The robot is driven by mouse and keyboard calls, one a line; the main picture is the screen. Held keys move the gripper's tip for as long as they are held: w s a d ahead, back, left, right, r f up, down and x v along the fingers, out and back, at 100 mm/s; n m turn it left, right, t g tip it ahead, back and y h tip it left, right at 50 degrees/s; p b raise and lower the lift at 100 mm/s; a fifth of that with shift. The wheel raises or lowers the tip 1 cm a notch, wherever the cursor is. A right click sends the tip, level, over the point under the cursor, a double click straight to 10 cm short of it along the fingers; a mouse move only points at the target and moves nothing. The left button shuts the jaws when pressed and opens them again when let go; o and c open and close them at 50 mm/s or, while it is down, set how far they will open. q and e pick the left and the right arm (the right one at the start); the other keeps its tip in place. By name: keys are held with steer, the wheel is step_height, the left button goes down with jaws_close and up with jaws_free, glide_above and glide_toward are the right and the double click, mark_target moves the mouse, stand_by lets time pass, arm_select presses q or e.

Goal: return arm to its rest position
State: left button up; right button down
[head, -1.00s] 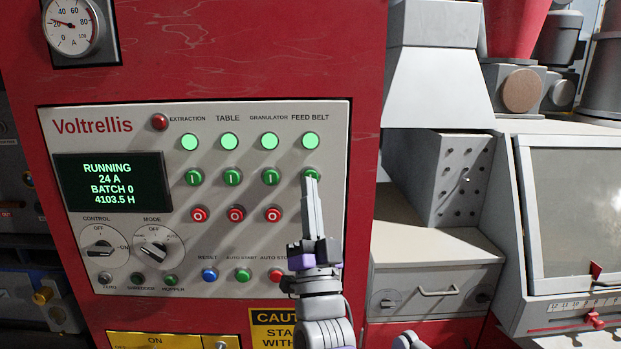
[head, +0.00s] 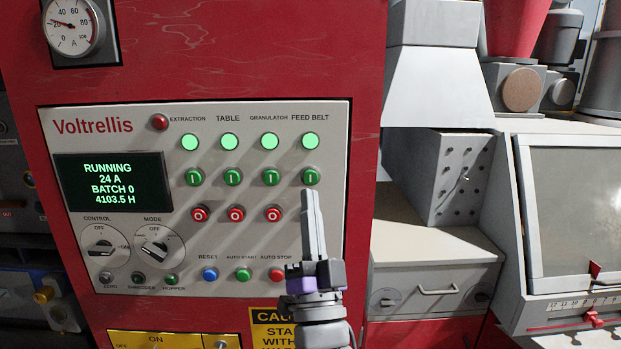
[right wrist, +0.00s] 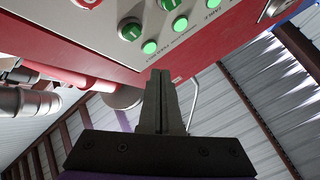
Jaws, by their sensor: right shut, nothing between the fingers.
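My right gripper (head: 309,193) is shut and empty. In the head view it points up in front of the control panel (head: 75,225), with its tips just below the green feed belt start button (head: 310,176). It covers part of the panel's right side, where any stop button under feed belt is hidden. In the right wrist view the shut fingers (right wrist: 158,75) point toward the panel's edge, with green buttons (right wrist: 130,30) beyond them. I cannot tell the exact gap between tips and panel. My left gripper is not in view.
The panel display (head: 110,182) reads RUNNING, 24 A. Several green lamps (head: 269,141) are lit along the top row. A red cabinet (head: 240,60) surrounds the panel. To the right stand a grey drawer unit (head: 437,290) and a machine with a window (head: 575,210).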

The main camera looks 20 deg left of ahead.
steer(key=d+f+n+g+h, duration=0.1)
steer(key=d+f+g+h, duration=0.1)
steer(key=d+f+g, duration=0.5)
steer(key=d+f+n+h, duration=0.2)
steer(key=d+f, duration=0.2)
steer(key=f, duration=0.6)
steer(key=d+f+n+g+h, duration=0.1)
steer(key=d+f+g+h, duration=0.1)
steer(key=d+f+g, duration=0.5)
steer(key=s+d+f+g+h, duration=0.2)
steer(key=s+d+f, duration=0.4)
steer(key=s+f, duration=0.2)
steer(key=s+d+f+m+g+h, duration=0.1)
steer(key=s+d+f+g+h, duration=0.1)
steer(key=s+d+f, duration=0.4)
steer(key=s+f+g, duration=0.1)
steer(key=s+f, duration=0.2)
steer(key=f, duration=0.4)
steer(key=shift+g, duration=0.3)
steer(key=shift+s+d, duration=0.1)
